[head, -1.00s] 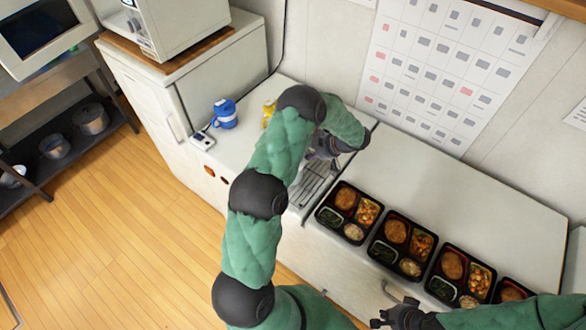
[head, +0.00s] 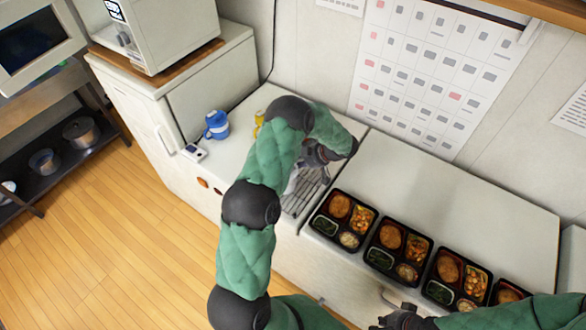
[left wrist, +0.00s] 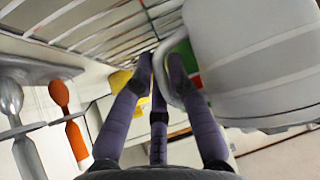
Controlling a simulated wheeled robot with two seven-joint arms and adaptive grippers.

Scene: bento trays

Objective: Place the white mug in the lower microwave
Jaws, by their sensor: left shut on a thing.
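The white mug (left wrist: 255,55) fills the right of the left wrist view, its handle (left wrist: 172,62) between the fingers. My left gripper (left wrist: 160,65) is shut on this handle. In the head view my left arm hides most of the mug, and the left gripper (head: 318,155) is over the wire dish rack (head: 308,190). A microwave with a dark window (head: 35,42) is at the upper left. Another white boxy appliance (head: 170,35) stands on the cabinet. My right gripper (head: 398,318) is at the bottom edge, its fingers unclear.
A blue mug (head: 216,125) and a small white device (head: 194,152) are on the counter. Several bento trays (head: 393,247) line the right counter. Utensils (left wrist: 65,105) hang near the left gripper. Pots (head: 82,130) sit on the dark lower shelf. The wooden floor is clear.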

